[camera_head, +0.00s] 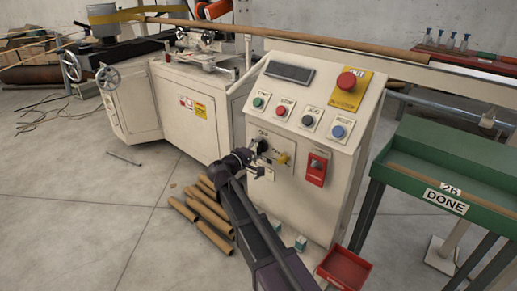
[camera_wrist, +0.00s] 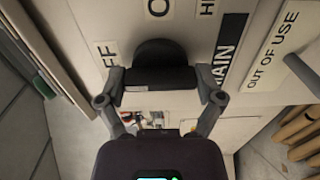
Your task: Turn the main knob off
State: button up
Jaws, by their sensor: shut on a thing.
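The main knob (camera_wrist: 158,52) is black and sits on the pale panel beside a black label reading "MAIN" (camera_wrist: 229,50). Text that looks like "OFF" is left of it in the wrist view, with a partly cut-off label above. My gripper (camera_wrist: 161,80) has a fingertip at each end of the knob's dark bar and is shut on it. In the head view my gripper (camera_head: 256,164) reaches the control panel from below, at the black knob (camera_head: 262,146). I cannot tell which label the knob points to.
Buttons and a red emergency stop (camera_head: 346,81) are above. Cardboard tubes (camera_head: 207,212) lie left of my arm. A green table (camera_head: 450,155) and red bin (camera_head: 344,268) stand right.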

jog(key=shift+w, duration=0.1)
dwell(0.3)
jog(key=o, duration=0.9)
jog(key=shift+c, duration=0.2)
jog(key=v, duration=1.2)
